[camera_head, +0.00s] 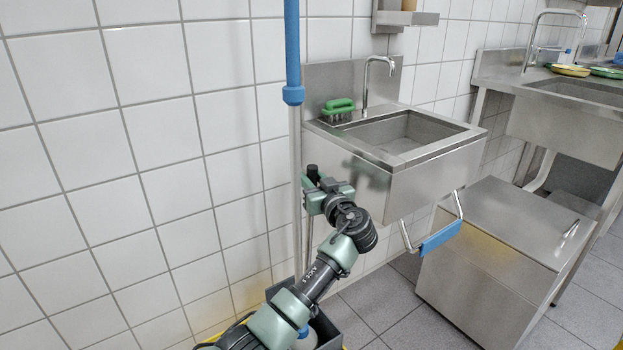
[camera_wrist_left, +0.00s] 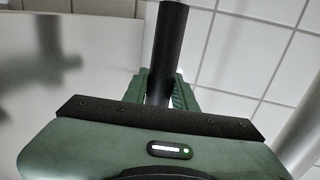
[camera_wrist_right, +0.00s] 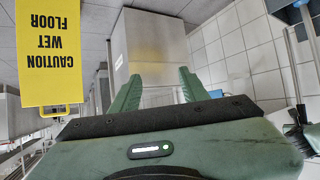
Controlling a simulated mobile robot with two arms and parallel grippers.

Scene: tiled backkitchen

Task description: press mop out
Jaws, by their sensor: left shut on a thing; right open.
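The mop's pole (camera_head: 292,60), blue on top and grey below, stands upright against the tiled wall in the head view. It runs down to a dark grey bucket (camera_head: 329,328) with yellow edges, largely hidden behind my left arm. My left gripper (camera_head: 314,182) is beside the pole, shut on a black upright handle. In the left wrist view the black handle (camera_wrist_left: 166,45) passes between the green fingers (camera_wrist_left: 160,90). What the handle joins below is hidden. The mop head cannot be made out. My right gripper (camera_wrist_right: 157,90) is open and empty in the right wrist view.
A steel sink (camera_head: 430,160) with a green brush (camera_head: 338,108) is right of the pole. A steel cabinet (camera_head: 495,260) stands beyond its blue-gripped bar (camera_head: 440,238). A yellow wet-floor sign (camera_wrist_right: 48,52) is near my right gripper. Grey floor (camera_head: 385,300) is free between bucket and cabinet.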

